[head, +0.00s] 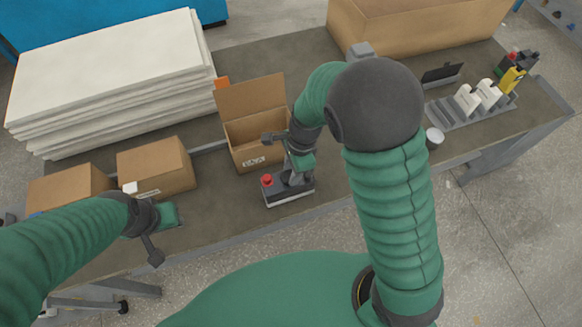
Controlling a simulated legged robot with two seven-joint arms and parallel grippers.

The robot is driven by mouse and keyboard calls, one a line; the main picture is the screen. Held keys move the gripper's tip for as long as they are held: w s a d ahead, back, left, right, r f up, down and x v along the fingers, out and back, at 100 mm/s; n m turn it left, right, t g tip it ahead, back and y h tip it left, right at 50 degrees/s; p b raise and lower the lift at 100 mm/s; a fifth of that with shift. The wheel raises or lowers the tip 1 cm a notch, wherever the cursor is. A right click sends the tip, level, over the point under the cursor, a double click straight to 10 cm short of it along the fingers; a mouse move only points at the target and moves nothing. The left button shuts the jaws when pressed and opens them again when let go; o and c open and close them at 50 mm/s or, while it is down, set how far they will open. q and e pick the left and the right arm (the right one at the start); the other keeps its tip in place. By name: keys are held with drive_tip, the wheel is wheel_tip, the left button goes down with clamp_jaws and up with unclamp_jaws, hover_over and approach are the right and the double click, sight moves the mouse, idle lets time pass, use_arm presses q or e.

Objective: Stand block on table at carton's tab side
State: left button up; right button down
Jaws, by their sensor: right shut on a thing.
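The block (288,192) is dark grey with a light band along its base and a red cap on its left end. It is at the table's front edge, just in front of the open carton. My right gripper (292,177) is shut on it from above. Whether its base touches the table is hard to tell. The brown carton (250,156) stands open with its back flap raised and a label on its front.
Closed cartons (157,168) stand left on the table (222,205), with stacked white sheets (110,75) behind. A large carton (415,25) is at the back. A grey rack (470,113) holds white and yellow items at right. A small round can (434,138) stands nearby.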

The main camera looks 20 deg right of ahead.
drive_tip(key=shift+w, duration=0.1)
drive_tip(key=c, duration=1)
unclamp_jaws()
wheel_tip(320, 180, up, 12)
drive_tip(key=d+p, duration=0.2)
drive_tip(key=s+d+f+n+t, duration=0.1)
drive_tip(key=s+n, duration=0.1)
drive_tip(key=n, duration=0.4)
drive_tip(key=s+d+f+n+t+h, duration=0.1)
drive_tip(key=s+d+n, duration=0.1)
drive_tip(key=n, duration=0.3)
drive_tip(key=s+d+f+n, duration=0.1)
drive_tip(key=s+d+n, duration=0.1)
drive_tip(key=s+n, duration=0.2)
drive_tip(key=shift+f+n+t+h, duration=0.15)
drive_tip(key=shift+n+t+h, duration=0.25)
drive_tip(key=shift+n, duration=0.9)
drive_tip(key=shift+w+a, duration=0.1)
